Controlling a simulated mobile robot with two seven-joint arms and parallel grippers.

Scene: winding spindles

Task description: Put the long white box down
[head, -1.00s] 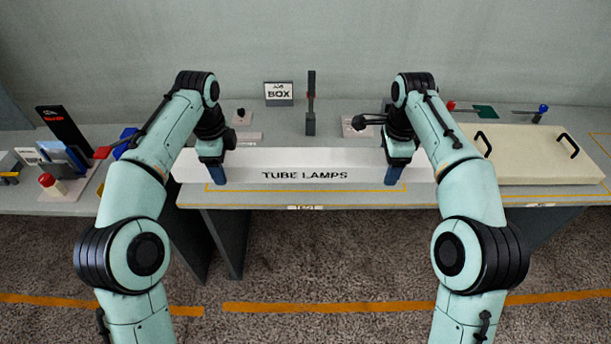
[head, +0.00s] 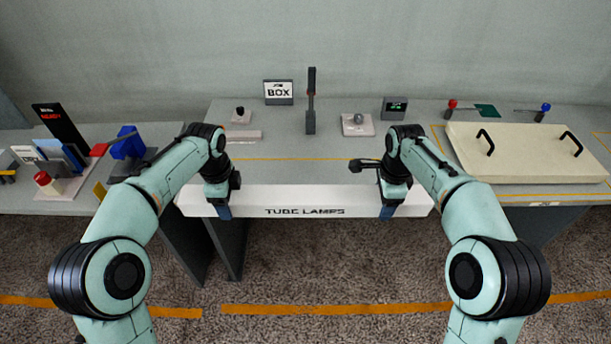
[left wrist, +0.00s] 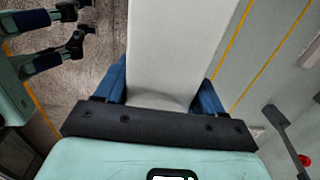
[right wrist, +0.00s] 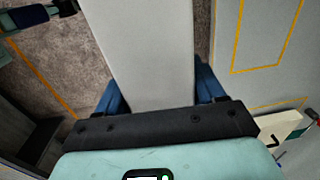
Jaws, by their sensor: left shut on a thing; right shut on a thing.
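The long white box (head: 305,199), lettered "TUBE LAMPS", lies level in the head view across the front edge of the grey table. My left gripper (head: 224,211) is shut on it near its left end, and my right gripper (head: 388,211) is shut on it near its right end. In the left wrist view the box (left wrist: 175,45) runs between the blue fingers (left wrist: 160,95). In the right wrist view the box (right wrist: 150,50) also sits between the blue fingers (right wrist: 160,100). The box hides the front table edge; whether it touches the table I cannot tell.
The table (head: 300,150) is clear just behind the box. A cream lid with two handles (head: 510,155) lies at the right.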

